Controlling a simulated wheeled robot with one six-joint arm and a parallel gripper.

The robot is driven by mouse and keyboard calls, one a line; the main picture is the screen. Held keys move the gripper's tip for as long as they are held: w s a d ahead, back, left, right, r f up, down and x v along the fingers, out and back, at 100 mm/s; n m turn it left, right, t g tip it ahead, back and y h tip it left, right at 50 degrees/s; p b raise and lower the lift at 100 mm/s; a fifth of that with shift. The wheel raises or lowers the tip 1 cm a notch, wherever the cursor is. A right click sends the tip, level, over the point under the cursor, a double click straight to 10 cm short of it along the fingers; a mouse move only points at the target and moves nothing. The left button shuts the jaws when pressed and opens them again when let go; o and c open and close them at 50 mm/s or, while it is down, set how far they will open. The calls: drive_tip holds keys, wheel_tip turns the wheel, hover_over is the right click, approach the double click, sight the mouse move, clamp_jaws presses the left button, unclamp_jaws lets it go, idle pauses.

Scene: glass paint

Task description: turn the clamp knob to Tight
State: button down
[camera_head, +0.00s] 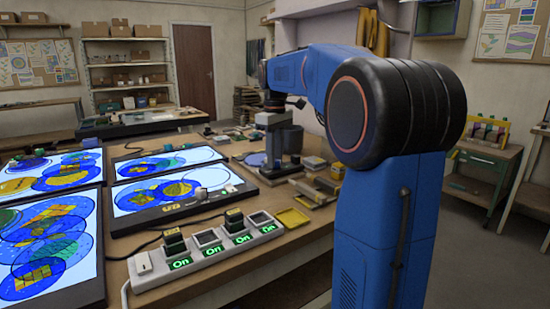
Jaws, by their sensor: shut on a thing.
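My blue arm reaches from the right to a grey stand (275,145) at the back of the bench. My gripper (272,104) points down at the top of this stand, small and dark in the view. It appears shut on the clamp knob there. The knob itself is mostly hidden by the gripper and too small to make out clearly. No Tight mark or pointer can be read from here.
A power strip (155,270) with several green "On" labels lies at the bench front. Lit panels (122,196) with blue and yellow glass patterns cover the left. A yellow tray (293,218) and small blocks lie near the stand. A dark cylinder (291,140) stands just behind it.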

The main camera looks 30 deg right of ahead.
drive_tip(key=shift+n, duration=1.1)
drive_tip(key=c, duration=1.5)
unclamp_jaws()
wheel_tip(320, 180, up, 17)
drive_tip(key=shift+r, duration=0.2)
